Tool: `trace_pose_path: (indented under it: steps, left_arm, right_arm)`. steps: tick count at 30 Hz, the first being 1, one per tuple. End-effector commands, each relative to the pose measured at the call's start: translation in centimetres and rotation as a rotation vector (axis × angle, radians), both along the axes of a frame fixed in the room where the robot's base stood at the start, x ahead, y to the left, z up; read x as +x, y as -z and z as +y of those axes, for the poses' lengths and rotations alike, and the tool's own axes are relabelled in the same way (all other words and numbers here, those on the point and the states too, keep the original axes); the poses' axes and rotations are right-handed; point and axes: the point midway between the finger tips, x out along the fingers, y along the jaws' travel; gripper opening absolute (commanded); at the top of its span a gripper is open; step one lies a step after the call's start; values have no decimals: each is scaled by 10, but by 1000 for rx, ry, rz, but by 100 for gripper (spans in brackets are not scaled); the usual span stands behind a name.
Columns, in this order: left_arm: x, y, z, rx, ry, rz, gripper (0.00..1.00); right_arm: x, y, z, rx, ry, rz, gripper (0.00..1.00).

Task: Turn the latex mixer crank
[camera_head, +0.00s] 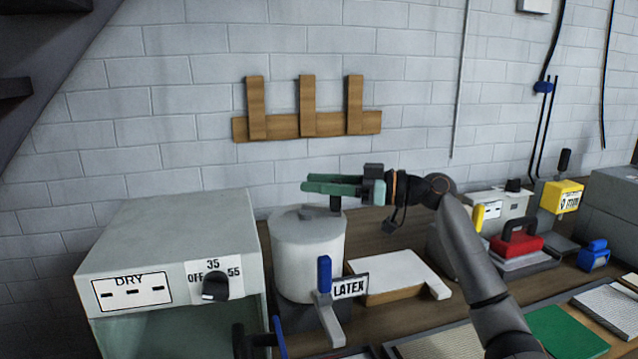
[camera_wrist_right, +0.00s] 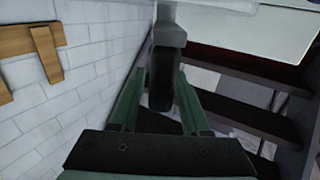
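The latex mixer is a white round pot (camera_head: 308,262) with a grey lid, beside a LATEX sign (camera_head: 350,286). A grey crank arm (camera_head: 313,213) lies on its lid, with an upright handle at its right end. My right gripper (camera_head: 318,185) reaches in from the right, its green fingers level above the lid. In the right wrist view, the dark crank handle (camera_wrist_right: 162,80) stands between the open fingers (camera_wrist_right: 160,100), with a narrow gap on each side. That view looks upside down, with the pale lid at its top edge.
A grey DRY oven (camera_head: 170,240) stands left of the pot. A blue-handled lever (camera_head: 324,275) is on the pot's front. A white slab (camera_head: 395,272) lies to the right. Behind is a block wall with a wooden rack (camera_head: 305,124); above the lid is free room.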

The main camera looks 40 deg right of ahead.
Motion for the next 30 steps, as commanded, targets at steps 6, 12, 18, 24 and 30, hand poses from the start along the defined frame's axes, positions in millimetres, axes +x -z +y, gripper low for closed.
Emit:
trace_pose_path:
  steps: [6, 12, 18, 24, 30]
  left_arm:
    - [0, 0, 0, 0, 0, -1, 50]
    - [0, 0, 0, 0, 0, -1, 50]
    - [0, 0, 0, 0, 0, -1, 50]
    - [0, 1, 0, 0, 0, -1, 50]
    - [0, 8, -1, -1, 1, 4, 50]
  right_arm:
    - [0, 0, 0, 0, 0, 0, 20]
    - [0, 0, 0, 0, 0, 0, 0]
    - [0, 0, 0, 1, 0, -1, 0]
    - [0, 0, 1, 1, 7, -1, 0]
    - [-2, 2, 3, -2, 69, -2, 0]
